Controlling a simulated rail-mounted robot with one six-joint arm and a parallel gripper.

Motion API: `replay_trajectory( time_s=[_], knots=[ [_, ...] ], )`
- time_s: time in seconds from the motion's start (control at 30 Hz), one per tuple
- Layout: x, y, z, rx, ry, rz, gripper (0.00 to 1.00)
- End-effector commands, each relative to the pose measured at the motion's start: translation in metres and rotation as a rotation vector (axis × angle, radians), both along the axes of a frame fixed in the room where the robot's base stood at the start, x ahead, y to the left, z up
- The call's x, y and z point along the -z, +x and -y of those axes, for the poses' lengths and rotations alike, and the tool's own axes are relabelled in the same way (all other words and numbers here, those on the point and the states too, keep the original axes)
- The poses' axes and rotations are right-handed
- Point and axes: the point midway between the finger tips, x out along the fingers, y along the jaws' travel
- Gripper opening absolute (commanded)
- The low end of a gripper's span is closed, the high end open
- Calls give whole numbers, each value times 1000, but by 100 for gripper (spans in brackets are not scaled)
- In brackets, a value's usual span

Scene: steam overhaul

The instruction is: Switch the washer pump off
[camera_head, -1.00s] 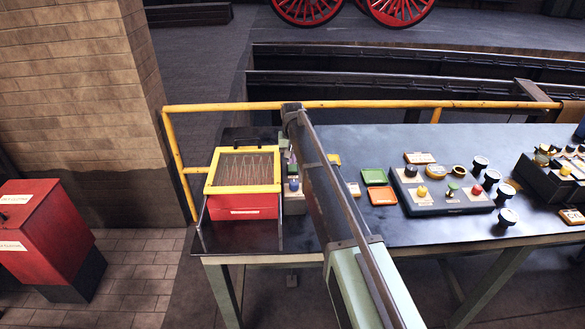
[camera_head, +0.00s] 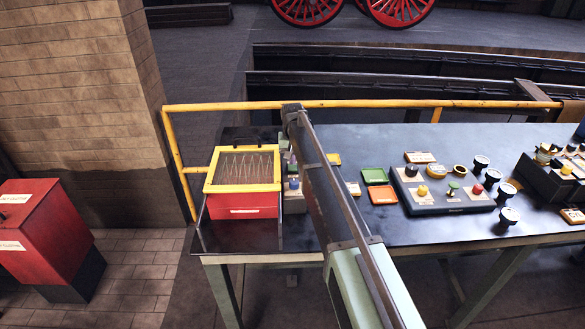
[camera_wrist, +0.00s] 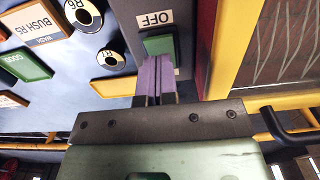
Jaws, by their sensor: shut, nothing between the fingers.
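The parts washer (camera_head: 241,208) is a red box with a yellow-framed, see-through lid, at the left end of the bench. Its lid (camera_wrist: 287,45) shows at the right of the wrist view. Between it and my arm stands a narrow grey control box (camera_head: 294,205), partly hidden by my arm in the head view. In the wrist view a green button (camera_wrist: 159,45) sits under an OFF label (camera_wrist: 154,19). My gripper (camera_wrist: 155,62) is shut and empty, its purple fingertips at the button's lower edge. I cannot tell whether they touch it or press it.
Green and orange trays (camera_head: 378,186) and a panel of coloured knobs (camera_head: 440,190) lie right of my arm. A yellow rail (camera_head: 380,104) runs along the bench's back and left side. A black lid handle (camera_wrist: 285,128) is close right of my gripper.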

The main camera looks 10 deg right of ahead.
Motion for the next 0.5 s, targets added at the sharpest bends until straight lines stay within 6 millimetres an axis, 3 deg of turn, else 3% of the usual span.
replay_trajectory(
  time_s=[0.5],
  knots=[
    [9, 0, 0, 0, 0, 0, 0]
  ],
)
